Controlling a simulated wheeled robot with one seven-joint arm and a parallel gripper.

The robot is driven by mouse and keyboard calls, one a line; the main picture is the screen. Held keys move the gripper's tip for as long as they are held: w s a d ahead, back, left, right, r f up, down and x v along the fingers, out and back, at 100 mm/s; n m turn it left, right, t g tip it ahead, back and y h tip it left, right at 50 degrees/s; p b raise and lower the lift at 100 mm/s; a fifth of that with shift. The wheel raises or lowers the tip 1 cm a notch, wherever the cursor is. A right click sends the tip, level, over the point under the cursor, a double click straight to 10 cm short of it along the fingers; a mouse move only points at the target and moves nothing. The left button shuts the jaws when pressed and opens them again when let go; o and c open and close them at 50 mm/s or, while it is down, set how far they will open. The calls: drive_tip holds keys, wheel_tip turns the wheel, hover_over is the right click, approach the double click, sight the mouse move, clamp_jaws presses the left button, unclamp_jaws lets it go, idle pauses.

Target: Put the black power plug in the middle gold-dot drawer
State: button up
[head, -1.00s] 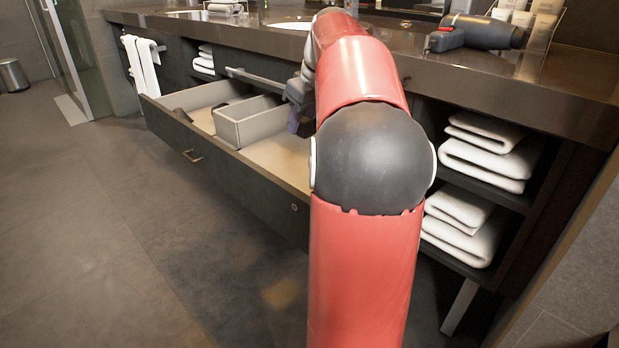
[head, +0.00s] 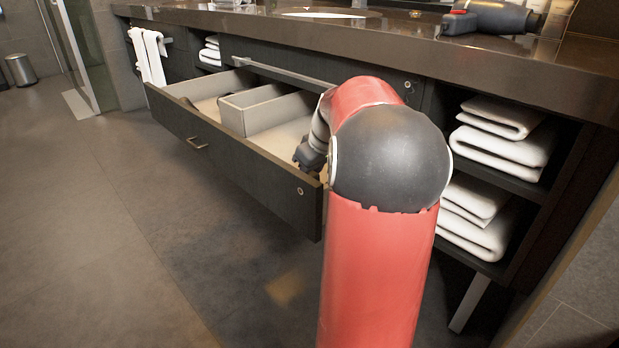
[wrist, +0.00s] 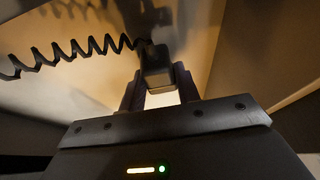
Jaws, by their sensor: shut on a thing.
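The black power plug (wrist: 156,62) is between the fingers of my gripper (wrist: 158,82) in the wrist view, and a coiled black cord (wrist: 75,50) runs off from it to the left. In the head view my gripper (head: 309,158) is low over the right part of the open drawer (head: 215,152), just behind its front panel. The plug cannot be made out there. A small round gold dot (head: 300,191) is on the right end of the drawer front. My arm hides the drawer's right rear.
A grey divider box (head: 262,113) stands inside the drawer, with a dark item in the left part. A hair dryer (head: 490,17) lies on the counter (head: 400,45). Folded towels (head: 500,140) fill the right shelves.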

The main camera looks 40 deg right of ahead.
drive_tip(key=shift+f, duration=0.3)
drive_tip(key=shift+f, duration=0.15)
drive_tip(key=o, duration=1)
drive_tip(key=shift+f, duration=0.1)
drive_tip(key=shift+o, duration=0.2)
drive_tip(key=shift+r, duration=0.35)
drive_tip(key=p+v, duration=0.2)
drive_tip(key=v, duration=1)
drive_tip(key=shift+s, duration=0.1)
